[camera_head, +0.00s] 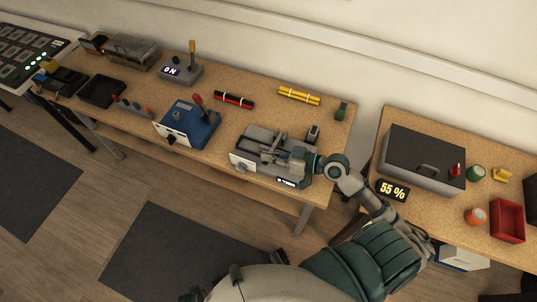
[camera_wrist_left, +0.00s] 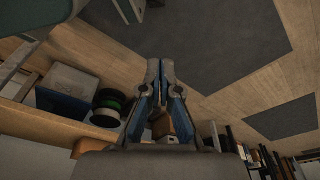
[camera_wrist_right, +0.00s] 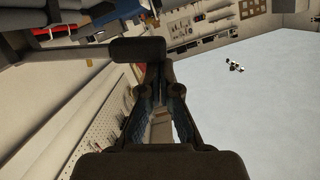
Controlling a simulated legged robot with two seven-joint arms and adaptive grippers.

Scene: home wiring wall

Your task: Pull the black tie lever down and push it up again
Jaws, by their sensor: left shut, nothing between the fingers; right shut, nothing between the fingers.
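A grey machine with a white front plate (camera_head: 243,161) stands near the front edge of the middle bench. My right gripper (camera_head: 272,149) reaches over it from the right, covering part of its top. In the right wrist view my right gripper (camera_wrist_right: 153,70) is shut and empty. A black rounded bar (camera_wrist_right: 138,50), which looks like the tie lever's handle, lies just past the fingertips. I cannot tell whether they touch. In the head view the lever is hard to make out among the dark parts. My left gripper (camera_wrist_left: 161,72) is shut and empty, away from the machine, above the floor.
A blue box with a red lever (camera_head: 197,100) stands left of the machine. Red sticks (camera_head: 234,99) and yellow sticks (camera_head: 299,95) lie behind. A small lit display (camera_head: 286,182) is at the machine's front. A dark-lidded box (camera_head: 422,157) and a "55 %" display (camera_head: 393,190) occupy the right bench.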

